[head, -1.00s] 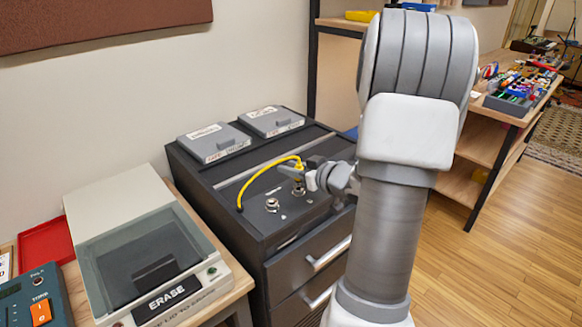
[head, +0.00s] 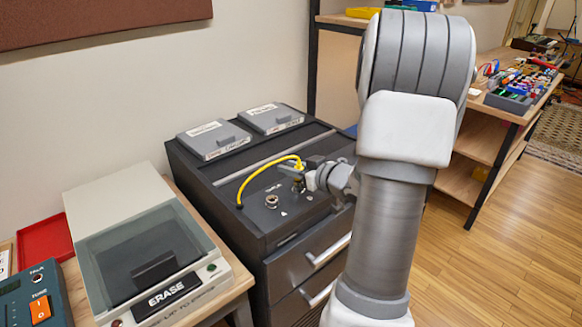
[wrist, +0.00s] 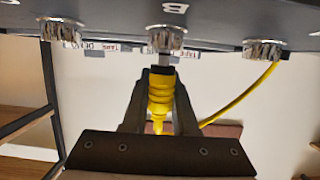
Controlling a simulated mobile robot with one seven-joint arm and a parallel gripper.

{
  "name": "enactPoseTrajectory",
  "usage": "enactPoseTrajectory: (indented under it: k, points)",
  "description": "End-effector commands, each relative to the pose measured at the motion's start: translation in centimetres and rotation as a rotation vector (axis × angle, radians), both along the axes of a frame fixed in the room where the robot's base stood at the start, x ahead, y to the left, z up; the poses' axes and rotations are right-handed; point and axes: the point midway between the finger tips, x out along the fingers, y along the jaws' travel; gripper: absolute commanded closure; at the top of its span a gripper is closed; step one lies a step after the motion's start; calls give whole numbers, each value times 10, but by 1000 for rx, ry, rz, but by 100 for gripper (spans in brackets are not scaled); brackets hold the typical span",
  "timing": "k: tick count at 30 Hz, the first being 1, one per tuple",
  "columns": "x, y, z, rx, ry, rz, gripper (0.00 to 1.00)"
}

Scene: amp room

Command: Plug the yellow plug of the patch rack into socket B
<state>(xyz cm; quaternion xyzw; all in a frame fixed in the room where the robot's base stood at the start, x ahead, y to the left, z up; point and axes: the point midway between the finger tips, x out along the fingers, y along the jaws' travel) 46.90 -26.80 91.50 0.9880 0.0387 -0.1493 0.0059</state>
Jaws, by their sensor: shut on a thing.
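The yellow plug (wrist: 160,95) is between the fingers of my gripper (wrist: 158,80), which is shut on it. Its metal pin points at the middle socket, socket B (wrist: 165,38), marked with an upside-down B in the wrist view. The pin overlaps the socket's rim there; I cannot tell whether the tip is inside. In the head view my gripper (head: 300,168) is low over the dark patch rack (head: 240,238). The yellow cable (head: 258,176) arches from the plug down to the rack's top. My gripper and arm hide part of the rack there.
Another socket (head: 271,201) is free in front, and sockets flank B in the wrist view (wrist: 62,30). An ERASE unit (head: 150,255) stands left. A shelf stands behind my arm.

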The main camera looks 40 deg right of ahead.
Motion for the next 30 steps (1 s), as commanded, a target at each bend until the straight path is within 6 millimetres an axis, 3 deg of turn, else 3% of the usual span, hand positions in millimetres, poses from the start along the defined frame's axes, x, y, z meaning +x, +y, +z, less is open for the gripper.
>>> enactPoseTrajectory:
  k: [15, 16, 21, 30]
  points:
    - [0, 0, -11, 1, 0, 0, 100]
    - [0, 0, -11, 1, 0, 0, 72]
    - [0, 0, -10, 1, 0, 0, 41]
    - [-1, 0, -10, 0, 0, 0, 38]
